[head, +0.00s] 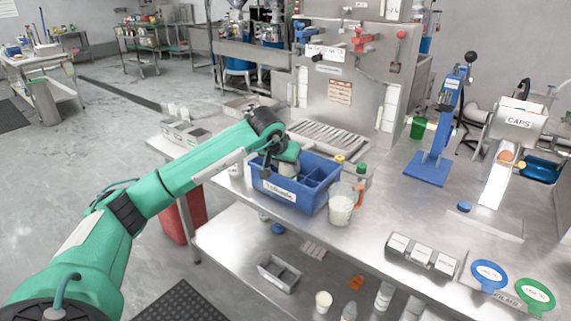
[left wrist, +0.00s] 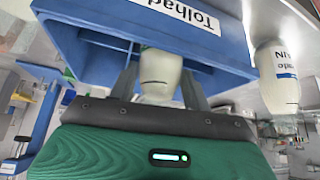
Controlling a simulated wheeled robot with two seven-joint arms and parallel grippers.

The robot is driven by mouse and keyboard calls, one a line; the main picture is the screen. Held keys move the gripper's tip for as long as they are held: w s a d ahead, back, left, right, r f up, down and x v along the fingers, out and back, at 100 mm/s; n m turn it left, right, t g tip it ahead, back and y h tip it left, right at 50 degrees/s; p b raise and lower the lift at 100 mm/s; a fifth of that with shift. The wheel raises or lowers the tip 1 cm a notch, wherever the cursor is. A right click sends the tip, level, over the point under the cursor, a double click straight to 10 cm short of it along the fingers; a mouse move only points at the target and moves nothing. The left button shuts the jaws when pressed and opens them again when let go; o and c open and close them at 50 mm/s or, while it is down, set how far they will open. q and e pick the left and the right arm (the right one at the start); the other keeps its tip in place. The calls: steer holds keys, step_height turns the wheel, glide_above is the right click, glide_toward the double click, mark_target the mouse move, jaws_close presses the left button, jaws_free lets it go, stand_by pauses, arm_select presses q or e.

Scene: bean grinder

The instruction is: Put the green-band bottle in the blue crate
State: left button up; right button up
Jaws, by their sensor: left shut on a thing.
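My left gripper (head: 287,165) is over the left part of the blue crate (head: 285,196), pointing down. It is shut on a pale bottle (head: 286,170). In the left wrist view, the bottle (left wrist: 160,75) sits between the two fingers (left wrist: 160,88), in front of the blue crate (left wrist: 120,32). My right gripper is out of view.
A white bottle with a blue-marked label (left wrist: 278,75) stands beside the crate. A clear measuring jug (head: 342,205) stands close to its right corner. Yellow-capped (head: 339,158) and green-capped (head: 362,169) containers stand behind the jug. A blue stand (head: 430,165) is farther right.

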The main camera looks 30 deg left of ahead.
arm_select(q)
steer(key=o, duration=0.7)
steer(key=shift+f, duration=0.15)
steer(key=o, duration=0.5)
steer(key=shift+c, duration=0.2)
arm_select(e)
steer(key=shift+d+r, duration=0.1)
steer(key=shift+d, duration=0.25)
arm_select(q)
steer(key=v, duration=1.2)
steer(key=shift+r, duration=0.25)
